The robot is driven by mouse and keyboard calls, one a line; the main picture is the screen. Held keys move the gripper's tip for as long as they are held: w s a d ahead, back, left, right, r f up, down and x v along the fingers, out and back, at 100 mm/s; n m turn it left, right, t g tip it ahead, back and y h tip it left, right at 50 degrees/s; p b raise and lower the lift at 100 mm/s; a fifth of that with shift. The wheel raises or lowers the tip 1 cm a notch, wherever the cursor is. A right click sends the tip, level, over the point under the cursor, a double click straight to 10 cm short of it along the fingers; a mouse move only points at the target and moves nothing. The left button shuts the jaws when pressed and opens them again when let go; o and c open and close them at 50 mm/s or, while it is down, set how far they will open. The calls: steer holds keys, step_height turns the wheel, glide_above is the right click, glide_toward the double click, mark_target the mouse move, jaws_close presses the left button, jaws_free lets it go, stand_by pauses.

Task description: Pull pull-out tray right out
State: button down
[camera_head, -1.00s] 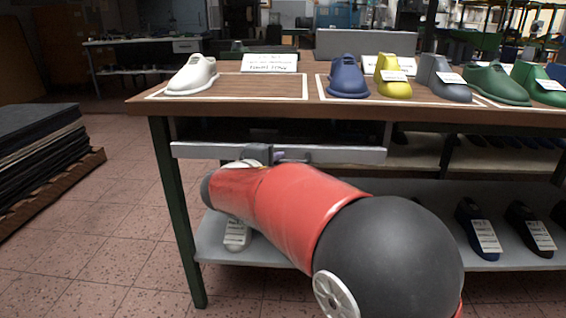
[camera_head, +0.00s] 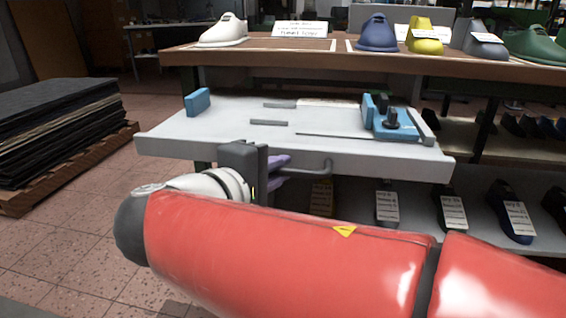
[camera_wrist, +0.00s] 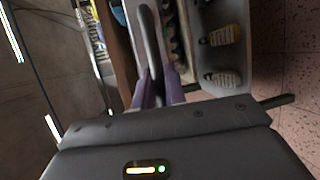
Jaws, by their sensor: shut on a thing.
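The pull-out tray (camera_head: 220,128) is a light grey board that stands well out from under the wooden table top in the head view. Its grey bar handle (camera_head: 322,166) is on the front face; in the wrist view the handle (camera_wrist: 150,40) is a dark bar running between my fingers. My gripper (camera_head: 280,165) is at the left end of the handle, with its purple fingers shut on it. The fingers (camera_wrist: 158,88) also show in the wrist view. The exact contact is partly hidden by the gripper body in the head view.
On the tray are a blue block (camera_head: 197,102) and a blue fixture with a black knob (camera_head: 393,122). Shoe lasts stand on the table top (camera_head: 330,60) and on the shelf below. Stacked dark sheets (camera_head: 60,125) lie on a pallet at left. Tiled floor is clear at lower left.

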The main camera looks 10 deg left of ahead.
steer(key=shift+s, duration=0.75)
steer(key=c, duration=1.5)
jaws_free()
steer(key=shift+o, duration=0.2)
steer(key=v, duration=0.7)
steer(key=shift+s+a+p, duration=0.2)
steer(key=shift+s+p, duration=0.05)
steer(key=shift+p, duration=0.15)
